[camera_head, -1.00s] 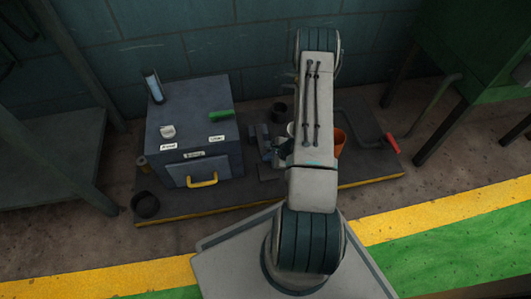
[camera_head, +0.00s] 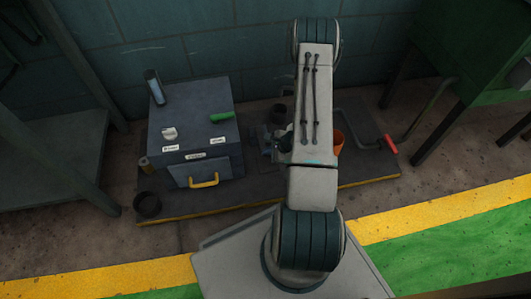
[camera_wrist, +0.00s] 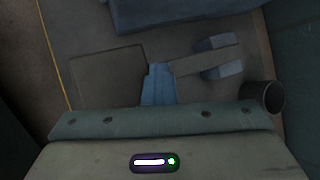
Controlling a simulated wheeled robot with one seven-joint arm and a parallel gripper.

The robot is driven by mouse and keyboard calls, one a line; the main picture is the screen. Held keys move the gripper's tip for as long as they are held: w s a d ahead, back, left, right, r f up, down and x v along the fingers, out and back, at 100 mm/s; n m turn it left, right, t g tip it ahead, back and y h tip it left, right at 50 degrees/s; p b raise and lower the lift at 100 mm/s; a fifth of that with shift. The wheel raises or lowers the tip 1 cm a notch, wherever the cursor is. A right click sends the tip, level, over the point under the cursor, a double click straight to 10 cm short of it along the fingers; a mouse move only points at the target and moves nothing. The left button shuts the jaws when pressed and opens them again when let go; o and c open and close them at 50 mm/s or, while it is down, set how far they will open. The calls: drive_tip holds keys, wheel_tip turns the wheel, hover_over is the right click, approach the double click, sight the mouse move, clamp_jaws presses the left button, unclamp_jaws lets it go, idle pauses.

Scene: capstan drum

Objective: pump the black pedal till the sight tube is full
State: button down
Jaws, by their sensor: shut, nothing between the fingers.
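The sight tube (camera_head: 155,87) stands tilted at the back left of the grey-blue box (camera_head: 195,130); its level is too small to read. In the wrist view, a flat dark plate (camera_wrist: 105,75), which looks like the black pedal, lies left of my fingers. A bar (camera_wrist: 202,60) runs from near the fingertips to a blue-grey bracket (camera_wrist: 221,68) on the right. My gripper (camera_wrist: 158,68) is shut and empty, its tips over the plate's right edge; I cannot tell whether they touch it. In the head view my arm hides most of this area.
The box has a yellow handle (camera_head: 204,181) and a green grip (camera_head: 221,116). A black cup (camera_head: 147,205) is at the base's front left. An orange pot (camera_head: 337,141) and a red-handled crank (camera_head: 389,144) are right of my arm. Floor in front is clear.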

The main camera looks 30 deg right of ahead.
drive_tip(key=shift+s+r+p, duration=0.2)
drive_tip(key=shift+r+p, duration=0.15)
drive_tip(key=shift+r, duration=0.45)
drive_tip(key=shift+w, duration=0.1)
drive_tip(key=shift+w+b, duration=0.1)
drive_tip(key=shift+b, duration=0.35)
drive_tip(key=shift+r, duration=0.1)
drive_tip(key=shift+f, duration=0.2)
drive_tip(key=shift+w+f+b, duration=0.1)
drive_tip(key=shift+f+b, duration=0.1)
drive_tip(key=shift+b, duration=0.3)
